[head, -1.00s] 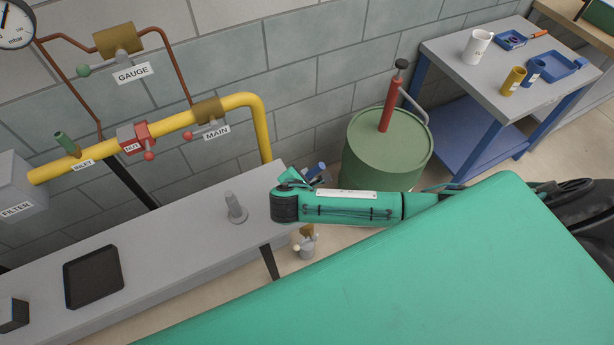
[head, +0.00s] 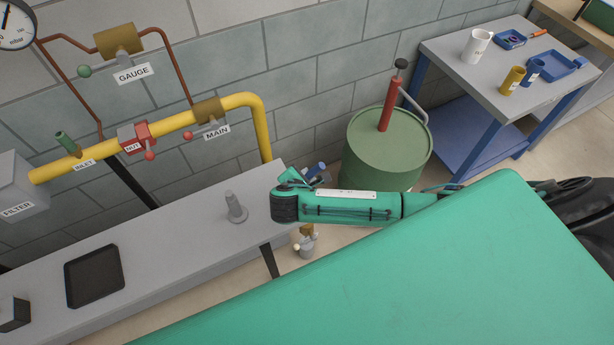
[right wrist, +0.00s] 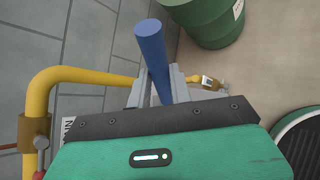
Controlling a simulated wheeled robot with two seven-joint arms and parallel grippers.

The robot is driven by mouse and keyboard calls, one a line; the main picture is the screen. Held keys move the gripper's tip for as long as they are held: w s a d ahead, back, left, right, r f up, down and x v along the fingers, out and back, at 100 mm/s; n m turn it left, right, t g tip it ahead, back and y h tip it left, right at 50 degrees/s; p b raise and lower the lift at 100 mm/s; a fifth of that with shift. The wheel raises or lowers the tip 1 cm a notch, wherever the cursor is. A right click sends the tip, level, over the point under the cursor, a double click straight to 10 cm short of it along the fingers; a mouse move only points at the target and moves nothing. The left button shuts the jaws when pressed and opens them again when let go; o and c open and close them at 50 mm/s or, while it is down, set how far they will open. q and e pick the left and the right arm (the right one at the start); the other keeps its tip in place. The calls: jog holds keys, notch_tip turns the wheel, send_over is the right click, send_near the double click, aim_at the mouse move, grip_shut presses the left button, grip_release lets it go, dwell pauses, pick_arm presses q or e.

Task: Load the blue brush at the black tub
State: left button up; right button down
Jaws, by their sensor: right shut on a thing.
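My right gripper (head: 312,178) is partly hidden behind my wrist in the head view, just past the right end of the grey bench. In the right wrist view the right gripper (right wrist: 157,88) is shut on a blue cylindrical piece, seemingly the handle of the blue brush (right wrist: 151,45). A bit of that blue also shows in the head view (head: 317,168); no bristles can be made out. A shallow black open container (head: 93,277), perhaps the black tub, sits on the bench at the left, well away from the gripper. My left gripper is not in view.
The grey bench (head: 175,245) holds a grey post (head: 235,207) and a dark box (head: 12,313) at the left edge. A yellow pipe (head: 235,103) runs behind. A green drum (head: 385,150) stands right of the gripper; a side table (head: 490,90) holds cups.

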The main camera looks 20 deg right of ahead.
notch_tip(320, 180, up, 7)
jog(key=p, duration=0.3)
dwell(0.9)
dwell(0.6)
